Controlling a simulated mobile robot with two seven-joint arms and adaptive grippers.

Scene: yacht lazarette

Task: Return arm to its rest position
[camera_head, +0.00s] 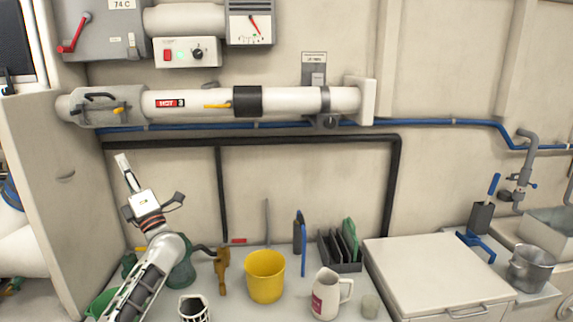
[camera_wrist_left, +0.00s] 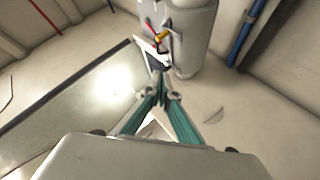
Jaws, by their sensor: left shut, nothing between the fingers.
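My left arm (camera_head: 146,285) comes in from the lower left of the head view. Its gripper (camera_head: 122,160) is raised above the bench and points up and to the left, near the wall below the white pipe. In the left wrist view the gripper (camera_wrist_left: 160,93) has its teal-sided fingers drawn together, with nothing held. My right gripper is in neither view.
A white pipe (camera_head: 200,102) with a grey left end runs along the wall above the gripper. A yellow bucket (camera_head: 265,276), a white jug (camera_head: 326,293) and a brown tool (camera_head: 222,270) stand on the bench. A pale panel (camera_head: 45,190) is to the left.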

